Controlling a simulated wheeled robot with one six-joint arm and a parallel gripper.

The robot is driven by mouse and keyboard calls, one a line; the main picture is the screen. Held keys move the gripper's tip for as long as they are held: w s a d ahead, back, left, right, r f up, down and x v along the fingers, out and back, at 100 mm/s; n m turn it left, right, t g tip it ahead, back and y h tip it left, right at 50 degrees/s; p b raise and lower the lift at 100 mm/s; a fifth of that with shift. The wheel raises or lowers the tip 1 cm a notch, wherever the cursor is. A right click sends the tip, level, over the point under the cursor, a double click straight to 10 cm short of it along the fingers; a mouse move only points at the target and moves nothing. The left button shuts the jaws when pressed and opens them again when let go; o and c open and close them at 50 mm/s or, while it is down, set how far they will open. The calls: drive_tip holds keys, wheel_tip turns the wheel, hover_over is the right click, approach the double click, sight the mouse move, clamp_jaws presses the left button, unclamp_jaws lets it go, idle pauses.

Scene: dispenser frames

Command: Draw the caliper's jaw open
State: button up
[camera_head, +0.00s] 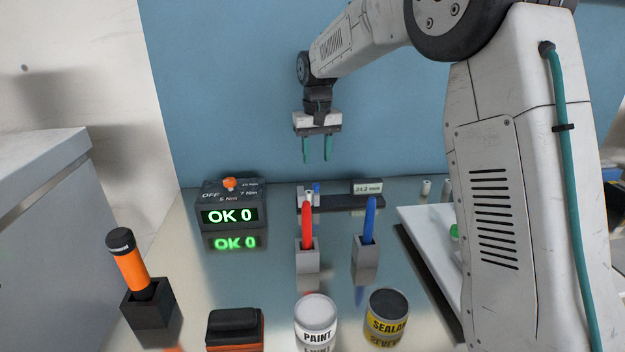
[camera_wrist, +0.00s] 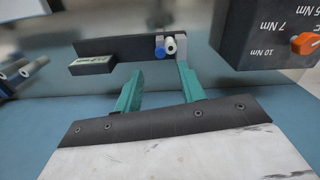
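The caliper (camera_head: 345,203) is a dark bar at the back of the table, with a small display (camera_head: 367,188) reading 24.2 mm at its right end. It also shows in the wrist view (camera_wrist: 115,47). A blue piece (camera_head: 317,187) stands near its left end beside a small white cylinder, which shows better in the wrist view (camera_wrist: 171,45). A pale upright jaw is at that end, partly hidden by the red-handled tool. My gripper (camera_head: 317,158) is open and empty, its teal fingers pointing down above the caliper's left end.
The torque tester (camera_head: 231,205), showing OK 0, stands left of the caliper. A red-handled tool (camera_head: 307,226) and a blue-handled tool (camera_head: 369,220) stand upright in grey holders in front. Paint (camera_head: 316,316) and sealant (camera_head: 387,312) cans are nearer. A blue wall is behind.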

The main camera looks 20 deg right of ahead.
sight(316, 194)
drive_tip(key=shift+w+f, duration=0.45)
drive_tip(key=shift+f, duration=0.15)
wheel_tip(316, 194, down, 7)
drive_tip(key=shift+f, duration=0.1)
clamp_jaws()
